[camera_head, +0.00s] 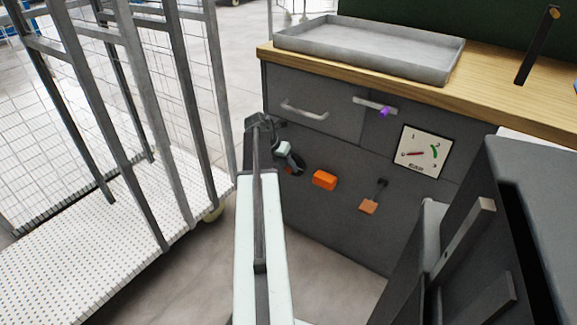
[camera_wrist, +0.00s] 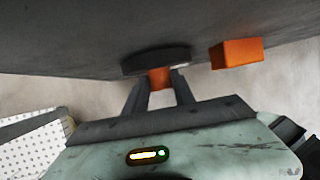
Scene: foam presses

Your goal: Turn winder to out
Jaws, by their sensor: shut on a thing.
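The winder, a dark round disc (camera_wrist: 155,60) with an orange grip piece (camera_wrist: 159,77), sits on the dark grey panel in the wrist view. My gripper (camera_wrist: 160,82) has its two dark fingers on either side of the orange piece and is shut on it. In the head view my gripper (camera_head: 291,160) is at the panel's left part, with the disc mostly hidden behind it. The winder's exact angle and any marking for "out" cannot be made out.
Right of the winder are an orange block (camera_head: 324,180), a small lever with an orange end (camera_head: 368,206) and a white gauge (camera_head: 422,151). Above are drawer handles (camera_head: 303,110) and a grey tray (camera_head: 365,68) on the wooden worktop. A wire cage trolley (camera_head: 190,212) stands left.

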